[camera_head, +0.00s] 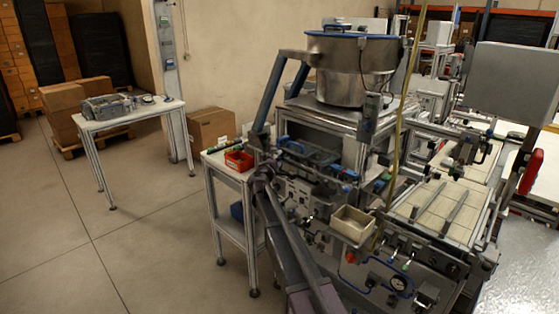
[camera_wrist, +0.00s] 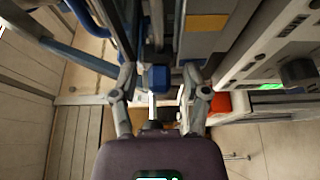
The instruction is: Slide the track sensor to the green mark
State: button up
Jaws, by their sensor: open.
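My gripper (camera_wrist: 158,75) is open in the wrist view, with one finger on each side of a small blue block (camera_wrist: 157,78). A thin pale stem (camera_wrist: 152,106) shows below the block. The block may be the track sensor, but I cannot be sure. Gaps seem to remain between fingers and block; I cannot tell whether either touches. In the head view, my gripper (camera_head: 263,172) is small and dark against the machine's left side. A bright green strip (camera_wrist: 268,86) shows at the right of the wrist view; I cannot tell whether it is the green mark.
A red bin (camera_head: 239,160) sits on a small side table (camera_head: 226,172) close to my gripper. The machine carries a large steel bowl (camera_head: 350,70) and a beige tray (camera_head: 352,223). A grey panel (camera_wrist: 203,44) stands close ahead. Open floor (camera_head: 140,240) lies left.

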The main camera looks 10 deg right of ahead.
aim_at(295, 167)
grip_shut()
jog(key=s+d, duration=0.1)
jog(key=s, duration=0.1)
jog(key=s+d, duration=0.2)
jog(key=s, duration=0.1)
jog(key=s+d, duration=0.2)
jog(key=shift+s+d, duration=0.1)
jog(key=shift+s, duration=0.05)
jog(key=shift+c, duration=0.9)
grip_release()
jog(key=shift+o, duration=0.9)
jog(key=shift+f, duration=0.1)
